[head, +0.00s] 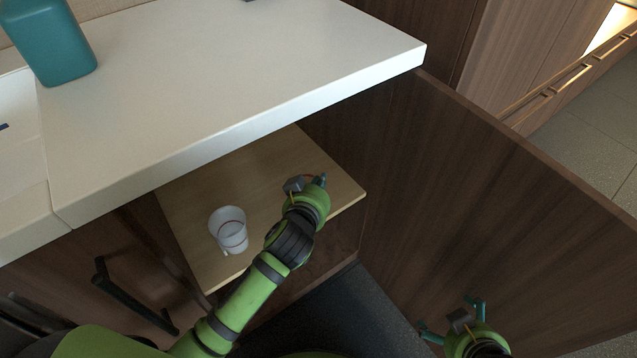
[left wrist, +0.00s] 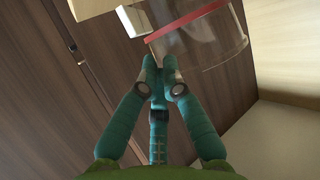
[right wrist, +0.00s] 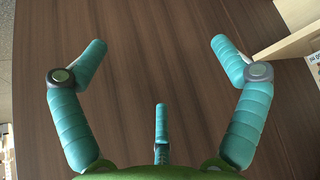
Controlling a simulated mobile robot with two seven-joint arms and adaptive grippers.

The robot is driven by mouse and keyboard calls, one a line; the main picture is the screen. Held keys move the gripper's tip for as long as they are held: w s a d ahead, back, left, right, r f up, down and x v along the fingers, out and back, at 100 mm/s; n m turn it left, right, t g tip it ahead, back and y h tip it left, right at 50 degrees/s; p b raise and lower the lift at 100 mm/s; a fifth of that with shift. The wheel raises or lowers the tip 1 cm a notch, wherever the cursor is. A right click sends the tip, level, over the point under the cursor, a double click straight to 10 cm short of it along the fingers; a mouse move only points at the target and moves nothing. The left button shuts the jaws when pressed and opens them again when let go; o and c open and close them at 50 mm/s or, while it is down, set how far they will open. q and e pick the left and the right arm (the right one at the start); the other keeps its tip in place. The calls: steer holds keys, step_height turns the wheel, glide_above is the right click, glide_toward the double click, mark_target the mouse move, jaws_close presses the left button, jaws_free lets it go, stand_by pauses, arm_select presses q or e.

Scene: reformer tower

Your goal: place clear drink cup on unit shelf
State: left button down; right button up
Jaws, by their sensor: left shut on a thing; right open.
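A clear cup with a red rim (left wrist: 205,40) is at the fingertips of my left gripper (left wrist: 160,68) in the left wrist view. The fingers are shut at its rim side. In the head view my left gripper (head: 312,182) is over the light wooden shelf (head: 190,190), and the cup in it cannot be made out behind the hand. A whitish see-through cup with red lines (head: 229,232) stands on the shelf, left of that gripper and apart from it. My right gripper (head: 452,318) is open and empty before the dark wooden door; it also shows in the right wrist view (right wrist: 155,60).
The white countertop (head: 250,60) overhangs the shelf, with a teal bottle (head: 50,40) at its left. The open cabinet door (head: 470,180) bounds the shelf on the right. A black handle (head: 130,295) juts out at lower left.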

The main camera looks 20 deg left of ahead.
arm_select(q)
steer(key=c, duration=1.4)
jaws_free()
steer(key=shift+f, duration=0.15)
steer(key=shift+o, duration=0.2)
steer(key=shift+s, duration=0.1)
steer(key=shift+s+r, duration=0.2)
steer(key=p+v, duration=0.3)
steer(key=v, duration=0.8)
steer(key=s+a+f+m+g, duration=0.1)
steer(key=s+a+f+g, duration=0.2)
steer(key=s+f+g, duration=0.2)
steer(key=s+a+f+m+g, duration=0.2)
steer(key=s+f+g, duration=0.3)
steer(key=s+f, duration=0.5)
steer(key=shift+a+f+h, duration=0.3)
steer(key=shift+a+f, duration=0.25)
steer(key=shift+f, duration=0.15)
arm_select(e)
steer(key=s+d+f+g, duration=0.1)
steer(key=s+f+g, duration=0.2)
steer(key=f, duration=0.4)
steer(key=shift+s+d+g+h, duration=0.3)
steer(key=shift+s, duration=0.4)
